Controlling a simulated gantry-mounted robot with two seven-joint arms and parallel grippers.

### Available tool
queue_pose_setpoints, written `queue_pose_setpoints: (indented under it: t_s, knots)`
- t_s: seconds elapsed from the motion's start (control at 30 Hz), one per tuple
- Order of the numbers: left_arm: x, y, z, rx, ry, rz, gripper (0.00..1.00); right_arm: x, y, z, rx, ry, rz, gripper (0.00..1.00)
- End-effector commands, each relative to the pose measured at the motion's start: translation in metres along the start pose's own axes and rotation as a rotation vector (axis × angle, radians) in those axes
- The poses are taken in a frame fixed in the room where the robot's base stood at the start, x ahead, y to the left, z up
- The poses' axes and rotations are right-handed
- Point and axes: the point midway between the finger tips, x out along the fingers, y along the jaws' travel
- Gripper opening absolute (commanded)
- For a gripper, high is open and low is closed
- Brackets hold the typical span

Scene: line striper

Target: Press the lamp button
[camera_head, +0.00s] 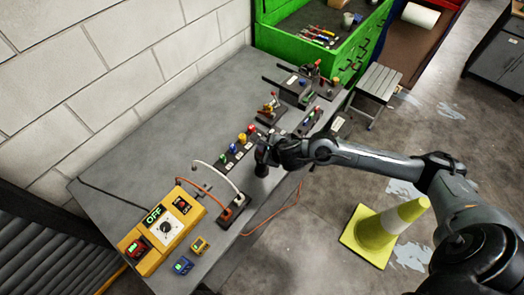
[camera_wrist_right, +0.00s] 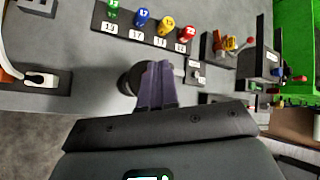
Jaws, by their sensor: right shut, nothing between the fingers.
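My right gripper (camera_head: 262,160) is shut and empty over the front part of the grey workbench. In the right wrist view its fingers (camera_wrist_right: 157,88) are together, beside and partly over a dark round object (camera_wrist_right: 130,80). Whether they touch it I cannot tell. Just beyond the fingers is a small grey labelled block (camera_wrist_right: 195,73). A yellow box (camera_head: 165,232) at the left end of the bench has a green OFF display (camera_head: 153,214), a dial and a red switch (camera_head: 137,248). No part is readable as the lamp button. My left gripper is out of view.
A strip of green, blue, yellow and red pegs (camera_wrist_right: 150,27) lies beyond the gripper. A cable block (camera_head: 231,208) stands left of it, with white and orange cables. Fixtures (camera_head: 295,85) crowd the bench's far end. A yellow cone (camera_head: 385,230) stands on the floor.

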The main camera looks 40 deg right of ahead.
Motion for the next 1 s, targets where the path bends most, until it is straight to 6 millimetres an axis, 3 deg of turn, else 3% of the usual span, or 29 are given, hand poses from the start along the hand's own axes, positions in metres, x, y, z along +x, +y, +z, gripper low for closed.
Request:
queue_pose_setpoints:
  t_s: [1.0]
  knots:
    - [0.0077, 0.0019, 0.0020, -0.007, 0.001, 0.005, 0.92, 0.0046, 0.0031, -0.0030, 0.000, -0.001, -0.001, 0.00]
